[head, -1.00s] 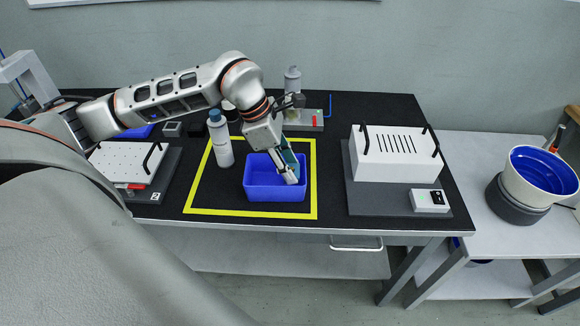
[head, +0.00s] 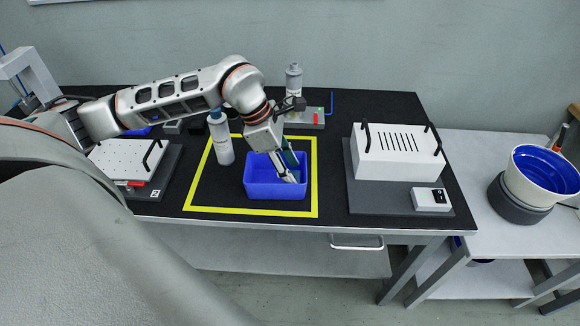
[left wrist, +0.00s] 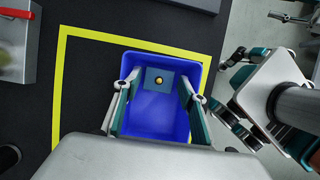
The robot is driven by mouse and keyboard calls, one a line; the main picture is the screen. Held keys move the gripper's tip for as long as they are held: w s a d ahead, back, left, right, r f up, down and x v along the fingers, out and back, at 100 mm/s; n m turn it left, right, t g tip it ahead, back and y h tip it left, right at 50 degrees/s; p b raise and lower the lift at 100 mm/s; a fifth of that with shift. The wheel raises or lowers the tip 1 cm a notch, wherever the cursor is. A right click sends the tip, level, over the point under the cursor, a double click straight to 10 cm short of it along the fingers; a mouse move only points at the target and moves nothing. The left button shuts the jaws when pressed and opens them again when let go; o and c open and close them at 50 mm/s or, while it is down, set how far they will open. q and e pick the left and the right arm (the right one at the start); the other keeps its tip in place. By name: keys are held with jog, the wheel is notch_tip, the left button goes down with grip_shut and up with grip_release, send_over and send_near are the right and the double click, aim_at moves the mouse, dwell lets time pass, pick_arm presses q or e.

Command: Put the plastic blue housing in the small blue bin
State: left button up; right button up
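The small blue bin (head: 275,191) stands on the black table top inside a yellow taped square. My left gripper (head: 290,176) reaches down into it from above. In the left wrist view, a flat blue-grey square piece with a gold knob, apparently the blue housing (left wrist: 158,80), lies inside the bin near its far wall. The two fingers of my left gripper (left wrist: 155,103) are spread wide on either side, with clear gaps to the piece. In the head view the piece is hidden. Parts of what seems my right gripper (left wrist: 240,122) show at the right of the wrist view; its fingertips are unclear.
A white bottle with a blue cap (head: 221,138) stands left of the bin, and a grey bottle (head: 293,85) behind it. A white box with black handles (head: 398,153) is to the right. A round feeder bowl (head: 540,175) stands on the side table.

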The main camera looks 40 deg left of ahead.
pick_arm(q)
jog(key=shift+r, duration=0.2)
jog(key=p+v, duration=0.1)
jog(key=v, duration=1.1)
jog(key=shift+r+p, duration=0.35)
jog(key=shift+r, duration=0.05)
jog(key=shift+s, duration=0.1)
